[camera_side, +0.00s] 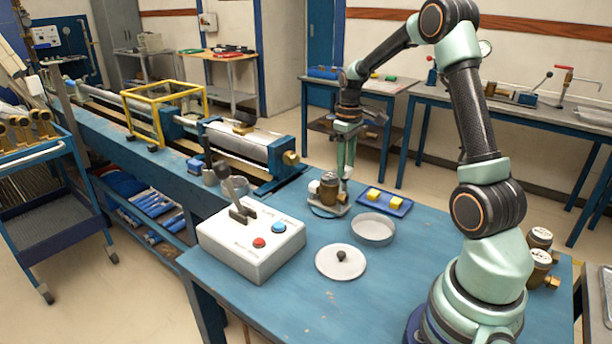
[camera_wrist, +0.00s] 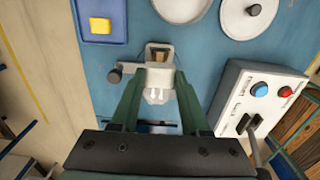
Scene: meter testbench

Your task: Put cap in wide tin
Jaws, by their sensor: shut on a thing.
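My gripper (camera_side: 345,172) points down at the small stand with the brass meter (camera_side: 327,192). In the wrist view its green fingers (camera_wrist: 158,88) are shut on a pale grey-white piece, which I take to be the cap (camera_wrist: 157,94). Its outline is partly hidden by the fingers, and in the side view I cannot make it out. I cannot tell whether it touches the stand. The wide tin (camera_side: 373,239), a shallow grey round dish, stands on the blue bench to the right and nearer the side camera.
A round lid with a dark knob (camera_side: 325,266) lies nearer the side camera than the tin. A grey control box (camera_side: 250,257) with red and blue buttons stands left. A blue tray (camera_side: 402,208) holds yellow blocks.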

